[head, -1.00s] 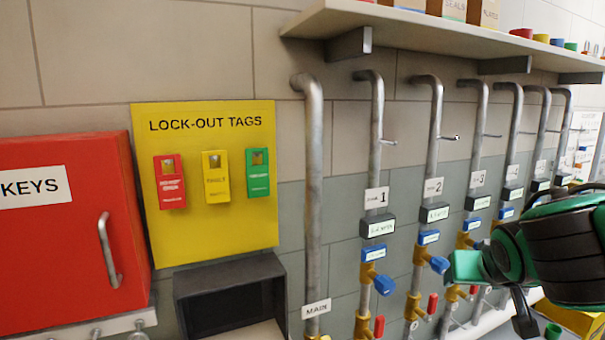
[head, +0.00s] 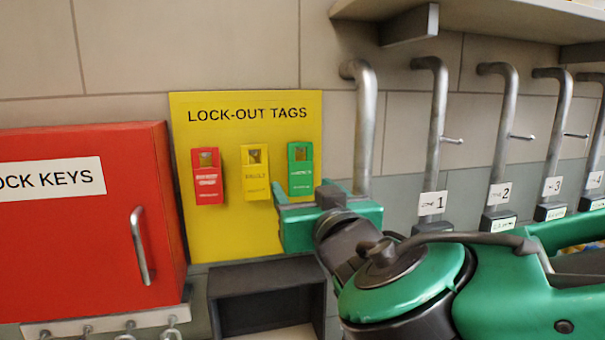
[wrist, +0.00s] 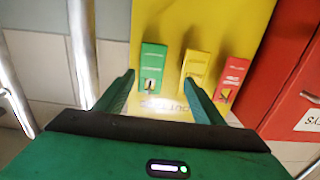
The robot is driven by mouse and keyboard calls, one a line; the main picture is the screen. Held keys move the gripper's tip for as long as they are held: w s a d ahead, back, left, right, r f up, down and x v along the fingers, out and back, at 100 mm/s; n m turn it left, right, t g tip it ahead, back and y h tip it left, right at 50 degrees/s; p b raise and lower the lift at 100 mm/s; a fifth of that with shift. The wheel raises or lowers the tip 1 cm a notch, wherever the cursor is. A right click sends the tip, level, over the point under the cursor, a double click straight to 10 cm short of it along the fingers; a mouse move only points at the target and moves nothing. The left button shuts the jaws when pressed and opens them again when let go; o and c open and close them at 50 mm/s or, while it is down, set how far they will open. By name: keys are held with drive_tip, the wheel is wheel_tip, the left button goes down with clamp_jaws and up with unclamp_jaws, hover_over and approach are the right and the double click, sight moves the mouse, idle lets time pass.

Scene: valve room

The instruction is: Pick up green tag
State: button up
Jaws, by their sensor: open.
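The green tag (head: 300,168) hangs at the right of a row on the yellow lock-out tags board (head: 210,240). In the wrist view the green tag (wrist: 153,64) appears ahead of the fingers, nearer the left one. My gripper (head: 300,208) is in front of the board's right edge, just below the green tag in the head view. In the wrist view my gripper (wrist: 160,85) has its fingers wide apart with nothing between them. The tag looks apart from both fingers; the exact gap is unclear.
A yellow tag (head: 255,172) and a red tag (head: 207,176) hang left of the green one. A red key cabinet (head: 80,250) stands left of the board. A grey pipe (head: 363,130) rises close to the right. A dark open box (head: 265,275) is below.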

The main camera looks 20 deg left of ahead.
sight(301, 173)
drive_tip(key=w, duration=0.1)
drive_tip(key=w+a, duration=0.1)
drive_tip(key=w, duration=0.2)
drive_tip(key=shift+w+a, duration=0.2)
drive_tip(key=shift+a, duration=0.05)
drive_tip(key=x, duration=0.5)
drive_tip(key=shift+w+d+r, duration=0.1)
drive_tip(key=shift+d+r, duration=0.1)
drive_tip(key=shift+d, duration=0.05)
drive_tip(key=c, duration=1.1)
